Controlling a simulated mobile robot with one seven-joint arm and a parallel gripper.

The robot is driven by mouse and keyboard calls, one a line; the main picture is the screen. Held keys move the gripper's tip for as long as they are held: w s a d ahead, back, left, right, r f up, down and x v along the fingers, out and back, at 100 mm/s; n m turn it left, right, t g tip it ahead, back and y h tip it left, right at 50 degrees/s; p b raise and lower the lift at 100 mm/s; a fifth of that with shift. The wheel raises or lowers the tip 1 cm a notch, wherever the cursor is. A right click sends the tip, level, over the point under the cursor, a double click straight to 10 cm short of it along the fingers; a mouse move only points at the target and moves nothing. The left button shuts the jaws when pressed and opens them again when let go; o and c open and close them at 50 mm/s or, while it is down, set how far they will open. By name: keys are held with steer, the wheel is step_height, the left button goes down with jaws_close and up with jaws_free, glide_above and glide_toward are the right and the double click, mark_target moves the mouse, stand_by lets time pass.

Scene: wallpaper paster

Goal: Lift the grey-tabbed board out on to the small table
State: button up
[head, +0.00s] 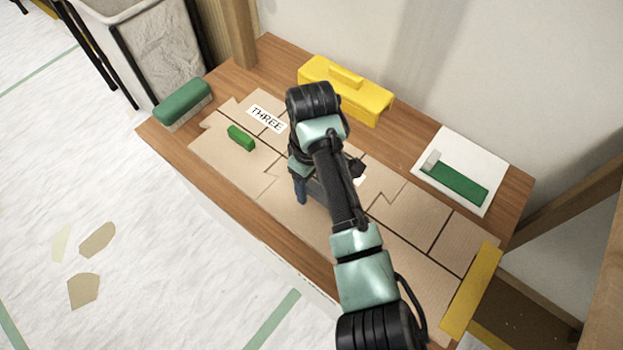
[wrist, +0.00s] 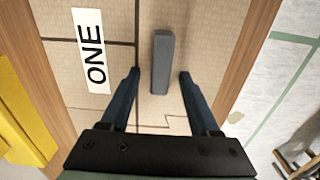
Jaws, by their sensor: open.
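The grey tab (wrist: 162,62) is an upright-looking bar on a tan board (wrist: 190,40) in the wrist view. Dark seams divide this board from its neighbours. My gripper (wrist: 160,76) is open, with one blue-grey finger on each side of the tab's near end and gaps on both sides. I cannot tell how far above the board the fingertips are. In the head view my gripper (head: 302,188) is over the middle of the boards, and my arm hides the grey tab. I cannot make out the small table with certainty in either view.
The boards lie on a wooden table (head: 170,150). Around them are a green brush (head: 183,102), a yellow box (head: 347,90), a white tray (head: 450,145) with a green piece, and a yellow strip (head: 471,290). A green tab (head: 241,138) stands near the THREE label (head: 267,118); the ONE label (wrist: 91,52) is left of my gripper.

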jaws_close()
stand_by(1.3)
stand_by(0.4)
